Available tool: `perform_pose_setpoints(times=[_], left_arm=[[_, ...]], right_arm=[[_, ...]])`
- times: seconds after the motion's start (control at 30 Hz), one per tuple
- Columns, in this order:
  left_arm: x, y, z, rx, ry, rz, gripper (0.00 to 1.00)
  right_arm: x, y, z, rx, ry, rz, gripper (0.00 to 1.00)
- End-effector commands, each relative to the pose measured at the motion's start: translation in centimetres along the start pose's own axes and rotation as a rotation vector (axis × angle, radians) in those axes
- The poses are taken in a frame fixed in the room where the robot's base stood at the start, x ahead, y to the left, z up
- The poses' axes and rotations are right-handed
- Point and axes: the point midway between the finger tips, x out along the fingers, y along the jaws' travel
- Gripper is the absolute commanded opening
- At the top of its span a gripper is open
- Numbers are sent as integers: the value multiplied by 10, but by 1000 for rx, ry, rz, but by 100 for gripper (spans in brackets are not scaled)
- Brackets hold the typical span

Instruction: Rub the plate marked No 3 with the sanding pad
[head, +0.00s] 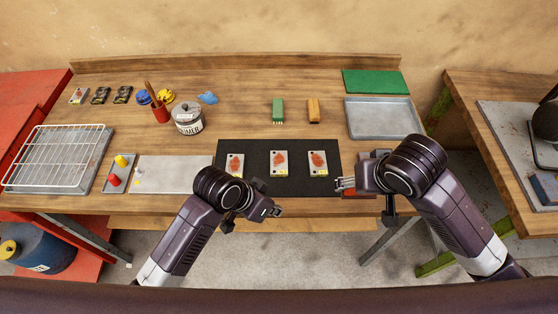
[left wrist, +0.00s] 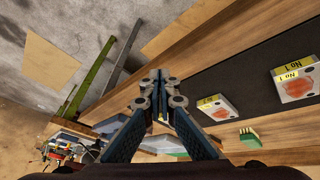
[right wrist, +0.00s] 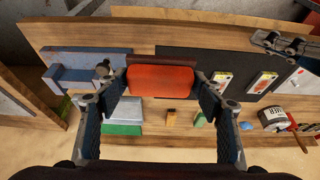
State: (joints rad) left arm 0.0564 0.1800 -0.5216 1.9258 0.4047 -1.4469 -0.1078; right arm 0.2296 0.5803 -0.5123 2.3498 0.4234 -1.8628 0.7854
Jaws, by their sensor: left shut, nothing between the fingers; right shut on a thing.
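Three light plates with reddish-brown patches lie in a row on a black mat (head: 258,190): a left plate (head: 235,165), a middle plate (head: 279,163) and a right plate (head: 318,163). Their numbers are too small to read in the head view. In the left wrist view one plate (left wrist: 297,85) has a label reading No 1; another plate's label (left wrist: 215,107) is unclear. My right gripper (head: 345,185) is shut on the red sanding pad (right wrist: 160,80), right of the right plate. Whether the pad touches the surface is unclear. My left gripper (head: 276,211) is shut and empty by the front edge.
A green brush (head: 278,111) and an orange block (head: 313,111) stand behind the mat. A grey tray (head: 383,118), green sheet (head: 376,81), primer tin (head: 188,118) and wire rack (head: 58,158) stand around. A blue-grey object (right wrist: 90,65) is right of the mat in the head view, mostly hidden.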

Motion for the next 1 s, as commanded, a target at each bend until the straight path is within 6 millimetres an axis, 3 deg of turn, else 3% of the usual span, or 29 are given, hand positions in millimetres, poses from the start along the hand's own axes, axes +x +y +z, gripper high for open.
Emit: perform_pose_setpoints(times=[0.27,0.5,0.8,1.0], left_arm=[[20,-8,-58,184,-39,52,0],[23,-42,-96,293,-103,45,0],[6,-100,-132,337,-166,-12,0],[0,-117,-141,339,-178,-29,0]], right_arm=[[0,0,0,0,0,1,42],[0,0,1,1,0,1,42],[0,1,1,1,0,2,42],[1,1,2,1,0,2,42]])
